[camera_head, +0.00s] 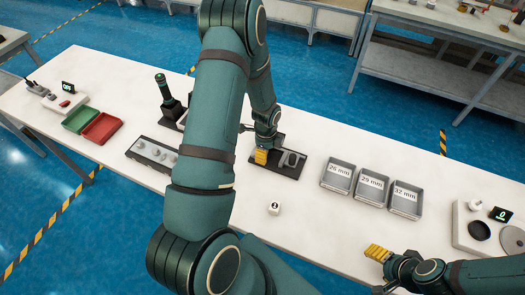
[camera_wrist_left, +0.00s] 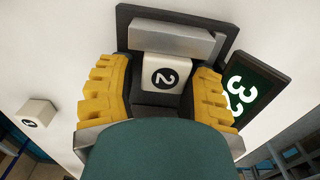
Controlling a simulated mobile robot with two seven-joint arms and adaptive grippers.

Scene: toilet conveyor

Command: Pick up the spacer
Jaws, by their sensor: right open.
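My left gripper (camera_head: 261,156) is over a dark fixture (camera_head: 290,168) near the middle of the table. In the left wrist view its yellow fingers (camera_wrist_left: 155,98) are spread on both sides of a white-topped block marked 2 (camera_wrist_left: 164,74). The block sits against a grey bar on the fixture; I cannot tell whether the fingers touch it. Several grey rounded parts (camera_head: 152,152) lie in a dark tray left of my arm. Which part is the spacer is not clear. My right gripper (camera_head: 377,253) is open and empty near the table's front edge.
Three grey bins (camera_head: 372,187) marked 26, 29 and 32 mm stand right of the fixture. A white cube (camera_head: 274,208) lies in front. A dark display (camera_wrist_left: 245,88) is beside the fixture. Green (camera_head: 80,119) and red (camera_head: 102,128) trays are at left.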

